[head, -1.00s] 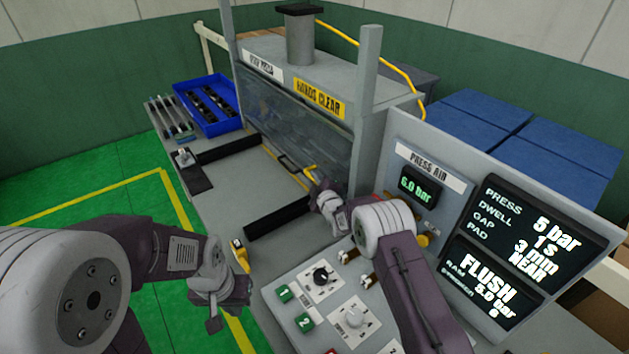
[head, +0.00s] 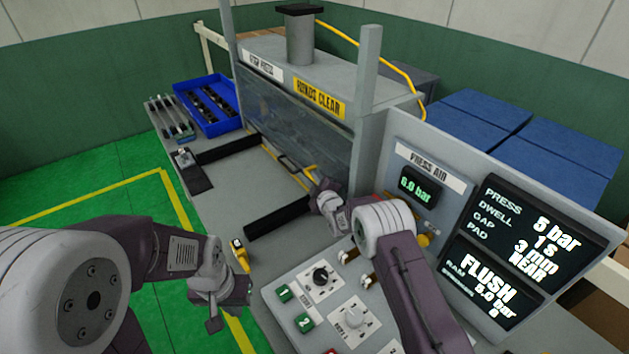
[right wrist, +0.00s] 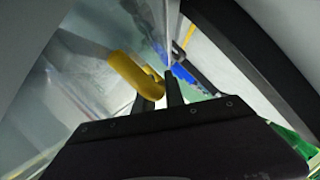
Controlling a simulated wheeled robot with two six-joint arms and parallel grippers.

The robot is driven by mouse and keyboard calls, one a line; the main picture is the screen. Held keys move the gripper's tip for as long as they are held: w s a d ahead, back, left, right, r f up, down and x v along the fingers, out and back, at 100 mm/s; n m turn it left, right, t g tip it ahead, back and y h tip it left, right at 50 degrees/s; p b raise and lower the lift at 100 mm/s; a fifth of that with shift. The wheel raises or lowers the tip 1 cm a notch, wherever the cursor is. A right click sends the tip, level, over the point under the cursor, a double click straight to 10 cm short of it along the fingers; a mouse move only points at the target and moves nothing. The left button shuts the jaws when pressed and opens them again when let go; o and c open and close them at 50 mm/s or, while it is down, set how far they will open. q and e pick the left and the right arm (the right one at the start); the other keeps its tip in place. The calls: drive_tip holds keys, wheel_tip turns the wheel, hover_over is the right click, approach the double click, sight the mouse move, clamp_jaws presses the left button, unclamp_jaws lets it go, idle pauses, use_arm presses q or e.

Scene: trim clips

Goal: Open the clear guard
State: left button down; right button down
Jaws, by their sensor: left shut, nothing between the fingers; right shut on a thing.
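The clear guard (head: 300,135) is a see-through panel hanging across the front of the grey press, below the HANDS CLEAR sign. It looks lowered, with its lower edge near the bed. Its yellow handle (head: 311,172) is at the lower right of the panel. My right gripper (head: 318,182) is at that handle. In the right wrist view the fingers (right wrist: 160,92) are shut on the end of the yellow handle (right wrist: 132,75), and the clear panel lies beside them. My left gripper (head: 214,322) is shut and empty, low at the left, away from the guard.
A control panel (head: 352,316) with knobs and green buttons lies in front of the press. Display screens (head: 520,240) stand at the right. Black rails (head: 276,217) lie on the bed. A blue tray (head: 232,118) with parts is at the far left. A yellow-black item (head: 240,255) stands by the near edge.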

drive_tip(key=shift+f, duration=0.1)
wheel_tip(320, 180, up, 19)
drive_tip(key=p, duration=0.4)
idle(0.4)
drive_tip(key=c, duration=1.4)
unclamp_jaws()
drive_tip(key=shift+s, duration=0.1)
drive_tip(key=shift+s, duration=0.1)
drive_tip(key=b+v, duration=0.3)
drive_tip(key=v, duration=0.6)
drive_tip(key=shift+b, duration=0.3)
